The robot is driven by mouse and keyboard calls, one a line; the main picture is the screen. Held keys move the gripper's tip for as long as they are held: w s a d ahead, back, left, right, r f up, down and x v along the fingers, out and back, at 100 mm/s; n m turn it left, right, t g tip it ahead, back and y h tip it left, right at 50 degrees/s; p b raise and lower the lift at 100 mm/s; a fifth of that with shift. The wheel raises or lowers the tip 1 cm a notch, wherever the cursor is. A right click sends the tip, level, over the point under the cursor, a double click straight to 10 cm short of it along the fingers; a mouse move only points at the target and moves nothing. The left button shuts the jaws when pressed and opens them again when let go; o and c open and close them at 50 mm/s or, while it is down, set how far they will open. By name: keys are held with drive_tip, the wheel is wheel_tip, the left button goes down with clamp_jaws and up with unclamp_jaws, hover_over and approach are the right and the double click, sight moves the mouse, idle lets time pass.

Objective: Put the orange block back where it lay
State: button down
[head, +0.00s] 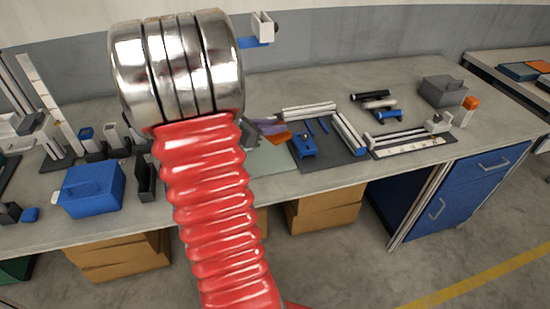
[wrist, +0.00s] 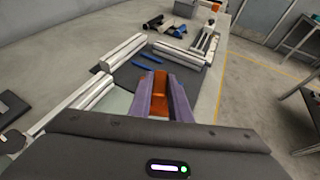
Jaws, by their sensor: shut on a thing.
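The orange block (wrist: 159,104) is between the two purple fingers of my gripper (wrist: 160,80) in the wrist view. The fingers are shut on it. In the head view my gripper (head: 270,127) is mostly hidden behind my own arm, and a bit of the orange block (head: 276,138) shows below it. The block appears above the bench, beside the left edge of a dark mat (head: 335,152) with white rails. I cannot tell its exact height.
White rails (head: 347,132), blue bars and a blue part (head: 308,145) lie on the dark mat. A blue box (head: 90,190) stands at the left. A grey box (head: 442,90) and an orange-topped white post (head: 470,104) stand at the right. Bare bench shows behind the mat.

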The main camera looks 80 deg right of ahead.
drive_tip(key=shift+f, duration=3.05)
drive_tip(key=shift+w+f, duration=0.1)
drive_tip(key=shift+f, duration=1.8)
drive_tip(key=shift+f, duration=0.1)
drive_tip(key=c, duration=1.6)
unclamp_jaws()
drive_tip(key=shift+c, duration=0.2)
